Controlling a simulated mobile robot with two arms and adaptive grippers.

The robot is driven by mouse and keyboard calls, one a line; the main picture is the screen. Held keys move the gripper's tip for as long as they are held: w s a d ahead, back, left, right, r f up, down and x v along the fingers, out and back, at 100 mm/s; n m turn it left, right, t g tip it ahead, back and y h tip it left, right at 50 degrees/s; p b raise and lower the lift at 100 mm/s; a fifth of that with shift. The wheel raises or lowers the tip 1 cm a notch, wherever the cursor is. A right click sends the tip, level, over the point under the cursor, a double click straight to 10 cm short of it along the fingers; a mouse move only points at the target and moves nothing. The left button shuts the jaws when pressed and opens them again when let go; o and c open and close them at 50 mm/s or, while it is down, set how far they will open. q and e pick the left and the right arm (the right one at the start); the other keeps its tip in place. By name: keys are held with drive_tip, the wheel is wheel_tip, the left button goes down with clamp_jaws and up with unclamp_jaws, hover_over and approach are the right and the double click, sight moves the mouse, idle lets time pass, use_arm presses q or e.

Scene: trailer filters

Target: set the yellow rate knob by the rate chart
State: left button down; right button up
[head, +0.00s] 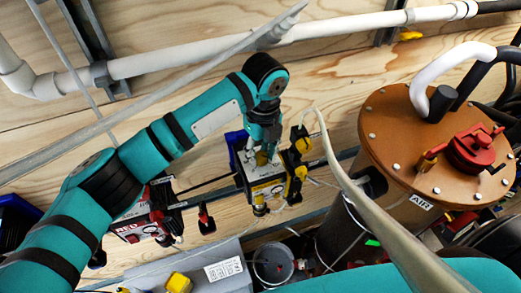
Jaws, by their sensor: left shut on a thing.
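My left gripper (263,150) points down onto the top of a small pump unit (268,187) with a pale face and yellow fittings. It is shut on the yellow rate knob (261,159), of which only a little shows between the fingers. The knob's pointer and scale are hidden or too small to read. A white printed sheet (223,268) on a grey box below may be the rate chart; its text is unreadable. My right gripper is not in view.
A brown-lidded tank (425,135) marked AIR, with a red valve (474,148), stands to the right. A white pipe (185,60) runs along the plywood wall. A pale hose (345,185) crosses right of the pump. A grey bucket (272,264) sits below.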

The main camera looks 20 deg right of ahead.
use_arm(q)
drive_tip(key=c, duration=1)
unclamp_jaws()
drive_tip(key=shift+o, duration=0.2)
